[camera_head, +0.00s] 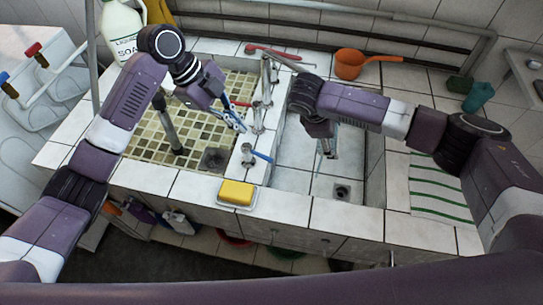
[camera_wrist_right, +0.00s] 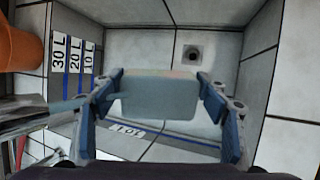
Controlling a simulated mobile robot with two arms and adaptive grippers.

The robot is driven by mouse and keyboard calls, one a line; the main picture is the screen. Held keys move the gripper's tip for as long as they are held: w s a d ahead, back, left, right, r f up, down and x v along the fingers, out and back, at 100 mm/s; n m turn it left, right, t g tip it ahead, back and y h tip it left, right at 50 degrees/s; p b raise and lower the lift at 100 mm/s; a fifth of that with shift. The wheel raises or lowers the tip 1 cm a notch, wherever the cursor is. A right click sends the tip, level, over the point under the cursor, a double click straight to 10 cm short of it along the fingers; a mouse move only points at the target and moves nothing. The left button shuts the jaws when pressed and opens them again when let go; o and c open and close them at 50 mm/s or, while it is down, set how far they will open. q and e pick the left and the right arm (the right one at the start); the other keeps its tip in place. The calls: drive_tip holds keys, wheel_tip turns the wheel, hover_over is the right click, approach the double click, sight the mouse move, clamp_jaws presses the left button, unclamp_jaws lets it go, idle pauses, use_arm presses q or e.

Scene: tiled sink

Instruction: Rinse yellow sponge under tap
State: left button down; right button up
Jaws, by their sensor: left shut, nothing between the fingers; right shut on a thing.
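The yellow sponge (camera_head: 237,192) lies on a small white dish (camera_head: 222,203) on the tiled front ledge between the basins. The metal tap (camera_head: 262,90) rises from the divider, with a blue handle (camera_head: 262,156) nearer the front. My left gripper (camera_head: 238,124) is shut and empty, beside the tap and close to its red handle (camera_head: 237,103). My right gripper (camera_head: 329,150) is over the right basin. In the right wrist view it is shut on a grey-blue block (camera_wrist_right: 158,97), gripped between both fingers. The block's face towards the camera is plain; its other side is hidden.
The left basin is lined with mosaic tiles (camera_head: 150,143). A white soap jug (camera_head: 122,30) stands at back left. A striped cloth (camera_head: 435,190) lies at right.

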use_arm(q)
drive_tip(key=w+f+n+t+h, duration=0.3)
drive_tip(key=w+f+n+t, duration=0.1)
drive_tip(key=f+n+t, duration=0.1)
drive_tip(key=n+t+h, duration=0.1)
drive_tip(key=n+t, duration=0.6)
drive_tip(key=n, duration=0.2)
approach(258, 154)
drive_tip(key=shift+w+a, duration=0.25)
drive_tip(key=shift+a, duration=0.2)
drive_tip(key=s+n+t, duration=0.1)
drive_tip(key=s+n, duration=0.3)
drive_tip(key=s, duration=0.4)
drive_tip(key=shift+y, duration=0.4)
drive_tip(key=x, duration=1.3)
drive_tip(key=shift+w+a+r, duration=0.2)
drive_tip(key=shift+w+a, duration=0.1)
drive_tip(key=shift+w, duration=0.05)
drive_tip(key=shift+w+d, duration=0.1)
drive_tip(key=shift+d, duration=0.1)
